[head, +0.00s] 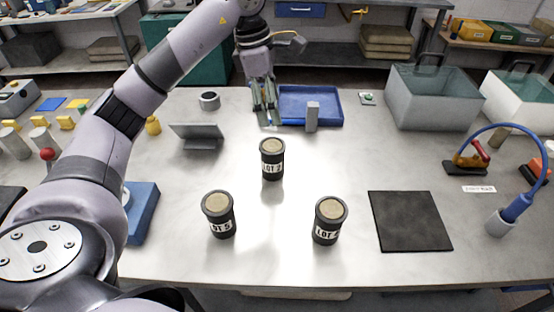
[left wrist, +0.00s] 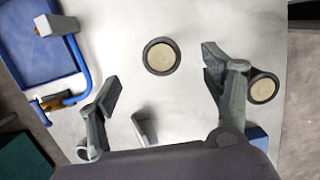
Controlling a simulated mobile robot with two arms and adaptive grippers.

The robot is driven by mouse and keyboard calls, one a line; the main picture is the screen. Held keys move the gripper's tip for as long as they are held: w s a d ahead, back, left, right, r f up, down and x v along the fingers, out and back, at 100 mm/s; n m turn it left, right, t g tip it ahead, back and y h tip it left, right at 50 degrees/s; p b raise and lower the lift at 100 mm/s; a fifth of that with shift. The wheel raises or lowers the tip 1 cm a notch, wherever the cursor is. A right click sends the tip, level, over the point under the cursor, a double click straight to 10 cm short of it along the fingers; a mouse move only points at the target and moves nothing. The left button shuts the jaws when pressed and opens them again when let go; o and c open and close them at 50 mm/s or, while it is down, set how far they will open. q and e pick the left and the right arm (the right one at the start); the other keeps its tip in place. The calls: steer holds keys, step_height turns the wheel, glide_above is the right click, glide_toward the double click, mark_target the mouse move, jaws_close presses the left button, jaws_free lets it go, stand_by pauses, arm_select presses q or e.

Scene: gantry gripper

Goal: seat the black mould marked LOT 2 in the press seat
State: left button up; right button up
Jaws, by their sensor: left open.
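Three black cylindrical moulds with tan tops stand upright on the grey bench. The far middle one (head: 272,160) has a label that appears to read LOT 2. In the left wrist view, the far middle mould (left wrist: 161,56) lies beyond the spread fingers (left wrist: 163,98); the front left mould (left wrist: 263,88) is partly hidden. I cannot clearly identify the press seat.
A blue tray (head: 330,106) and an upright grey block (head: 312,116) are beside the gripper. A grey stand (head: 196,136) is left. A black mat (head: 410,222), a red-handled device (head: 468,158) and grey bins (head: 430,98) are right. A blue block (head: 143,213) is partly hidden by my arm.

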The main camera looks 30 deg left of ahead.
mark_target(272, 145)
arm_select(q)
steer(key=shift+y, duration=0.3)
step_height(272, 145, down, 11)
steer(key=p, duration=0.2)
steer(key=shift+w+f+p, duration=0.15)
steer(key=shift+f+p, duration=0.05)
steer(key=shift+p, duration=0.15)
step_height(272, 145, down, 4)
steer(key=shift+d+f+p, duration=0.1)
steer(key=shift+d+p, duration=0.05)
steer(key=shift+p, duration=1)
steer(key=shift+w+f, duration=0.1)
steer(key=shift+f, duration=0.4)
steer(key=c, duration=1.2)
steer(key=shift+r, duration=0.1)
steer(key=shift+c, duration=0.3)
